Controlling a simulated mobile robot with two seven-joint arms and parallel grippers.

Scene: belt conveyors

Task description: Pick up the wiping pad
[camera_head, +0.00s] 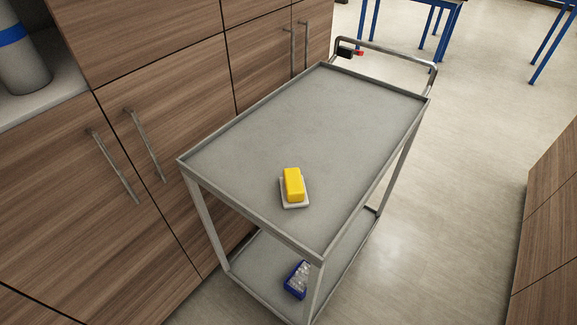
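A yellow block with a pale grey-white base, which looks like the wiping pad (293,184), lies on the top tray of a grey metal cart (310,119). It sits toward the cart's near end, clear of the raised rim. Nothing touches it apart from the tray. Neither of my grippers shows in the head view.
The cart stands beside wooden cabinets (168,75) with metal handles. A blue box (296,280) with clear items stands on its lower shelf. A black and red object (349,52) is at the far handle (398,55). Floor (463,170) to the right is free.

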